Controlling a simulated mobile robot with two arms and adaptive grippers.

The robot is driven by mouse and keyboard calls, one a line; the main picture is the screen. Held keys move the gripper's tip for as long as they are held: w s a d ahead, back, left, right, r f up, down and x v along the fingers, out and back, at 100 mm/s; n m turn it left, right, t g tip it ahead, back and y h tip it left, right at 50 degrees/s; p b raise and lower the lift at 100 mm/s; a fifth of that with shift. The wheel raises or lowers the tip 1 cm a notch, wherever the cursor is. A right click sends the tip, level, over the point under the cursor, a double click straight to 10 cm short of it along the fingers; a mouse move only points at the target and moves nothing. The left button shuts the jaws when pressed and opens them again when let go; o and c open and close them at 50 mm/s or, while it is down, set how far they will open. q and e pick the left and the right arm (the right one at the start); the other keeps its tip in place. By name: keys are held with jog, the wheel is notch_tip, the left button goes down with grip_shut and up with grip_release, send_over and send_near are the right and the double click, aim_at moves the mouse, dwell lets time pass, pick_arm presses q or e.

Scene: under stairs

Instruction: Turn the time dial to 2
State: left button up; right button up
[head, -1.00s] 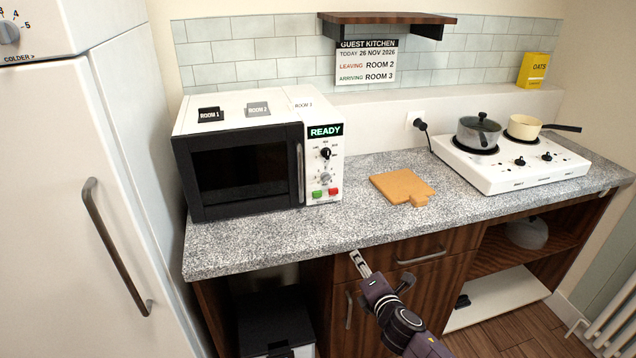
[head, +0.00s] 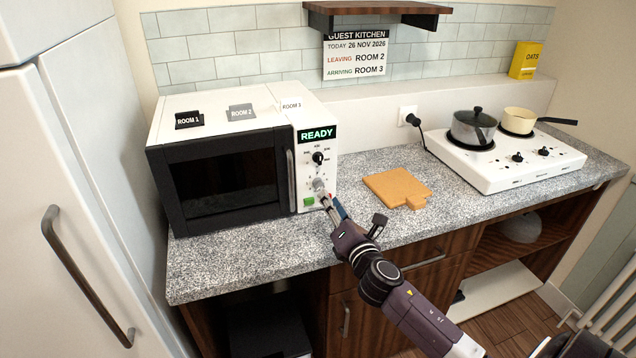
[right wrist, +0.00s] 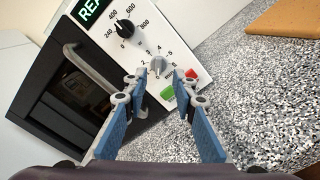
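The microwave (head: 225,180) stands at the left of the counter, its display reading READY. Its time dial (head: 318,184) is the small grey knob low on the white control panel; in the right wrist view the dial (right wrist: 157,65) has small numbers around it. I cannot tell surely where its pointer stands. My right gripper (head: 325,200) is just in front of the lower panel. In the right wrist view the gripper (right wrist: 157,80) is open and empty, its blue-padded fingers apart, with the dial ahead between the tips. Contact is not visible. My left gripper is not in view.
The black power dial (right wrist: 124,28) sits above the time dial. A green button (right wrist: 168,95) and a red button (right wrist: 191,74) lie below it. The door handle (head: 292,181) is close on the left. A cutting board (head: 394,185) and a hob (head: 515,170) stand to the right.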

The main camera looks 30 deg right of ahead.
aim_at(322, 185)
jog(key=x, duration=0.4)
jog(key=shift+w+r+p, duration=0.15)
jog(key=shift+r+p, duration=0.15)
jog(key=shift+p, duration=0.1)
jog(key=shift+f+x, duration=0.2)
jog(key=shift+x, duration=0.8)
jog(key=shift+w+d, duration=0.1)
jog(key=c, duration=0.6)
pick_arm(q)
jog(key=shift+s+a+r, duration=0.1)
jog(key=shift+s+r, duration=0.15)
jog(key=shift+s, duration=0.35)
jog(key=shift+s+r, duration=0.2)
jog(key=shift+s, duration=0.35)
pick_arm(e)
grip_shut()
